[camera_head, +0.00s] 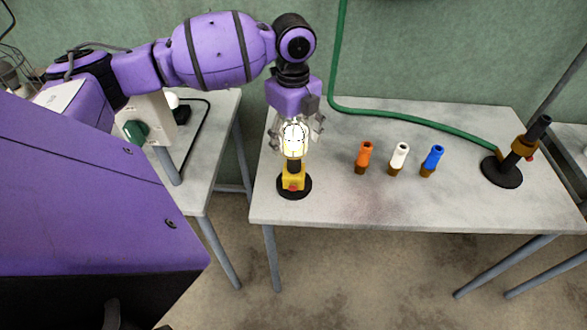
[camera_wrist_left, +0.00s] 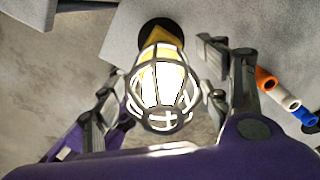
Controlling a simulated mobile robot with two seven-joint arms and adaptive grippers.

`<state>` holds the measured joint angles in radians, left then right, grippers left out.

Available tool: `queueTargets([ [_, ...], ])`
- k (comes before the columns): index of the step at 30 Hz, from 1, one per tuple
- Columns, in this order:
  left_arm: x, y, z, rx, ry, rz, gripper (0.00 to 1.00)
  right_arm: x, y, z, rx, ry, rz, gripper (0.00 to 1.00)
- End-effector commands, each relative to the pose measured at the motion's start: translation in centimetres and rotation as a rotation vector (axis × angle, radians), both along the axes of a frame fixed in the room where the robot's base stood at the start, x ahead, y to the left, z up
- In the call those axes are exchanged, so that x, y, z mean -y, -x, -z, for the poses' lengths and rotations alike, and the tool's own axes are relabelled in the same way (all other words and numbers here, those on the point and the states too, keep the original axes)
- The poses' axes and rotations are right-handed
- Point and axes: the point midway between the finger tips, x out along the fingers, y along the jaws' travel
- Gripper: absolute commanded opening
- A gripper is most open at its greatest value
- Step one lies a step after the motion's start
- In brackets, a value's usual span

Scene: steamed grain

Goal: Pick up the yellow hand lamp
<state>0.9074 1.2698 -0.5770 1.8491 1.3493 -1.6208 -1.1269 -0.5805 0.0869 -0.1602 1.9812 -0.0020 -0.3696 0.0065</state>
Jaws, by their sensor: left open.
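The yellow hand lamp (camera_head: 292,180) stands upright on a round black base near the left front corner of the grey table. Its caged bulb is lit and points up. My left gripper (camera_head: 296,132) is at the lamp's top, with its fingers apart on either side of the cage. In the left wrist view the lamp (camera_wrist_left: 160,85) lies between the two open fingers of my left gripper (camera_wrist_left: 165,95). I see a gap on the right side; contact on the left side is hard to tell. My right gripper is not in view.
Orange (camera_head: 364,155), white (camera_head: 398,157) and blue (camera_head: 432,160) tubes stand right of the lamp on the table (camera_head: 330,210). A burner (camera_head: 503,165) with a green hose (camera_head: 400,117) stands at the right. A second table (camera_head: 205,170) is at the left, across a gap.

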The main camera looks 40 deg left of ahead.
Motion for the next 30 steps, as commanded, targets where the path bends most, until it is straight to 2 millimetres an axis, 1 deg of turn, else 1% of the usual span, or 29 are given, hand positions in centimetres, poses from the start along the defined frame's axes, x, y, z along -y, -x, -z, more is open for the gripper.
queueTargets([
  [1,0.1,0.3,0.8,-0.004,0.001,0.0,0.69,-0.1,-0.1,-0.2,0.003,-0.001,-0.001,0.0],
  [3,0.1,0.2,1.9,-0.002,0.0,-0.001,0.69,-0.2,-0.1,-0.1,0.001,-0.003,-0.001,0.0],
  [6,0.1,0.2,3.0,-0.002,0.0,-0.001,0.69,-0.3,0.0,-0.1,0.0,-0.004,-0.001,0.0],
  [12,0.0,0.2,3.1,0.0,0.0,0.0,0.69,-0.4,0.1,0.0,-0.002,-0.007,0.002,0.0],
  [14,0.0,0.2,3.1,0.0,0.0,0.0,0.62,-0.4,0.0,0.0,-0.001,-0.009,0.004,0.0],
  [28,0.0,0.2,3.1,-0.001,-0.001,0.0,0.01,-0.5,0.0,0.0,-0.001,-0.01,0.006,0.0],
  [30,0.0,0.2,3.1,-0.001,-0.001,0.0,0.0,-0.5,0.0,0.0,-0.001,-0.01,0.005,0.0],
])
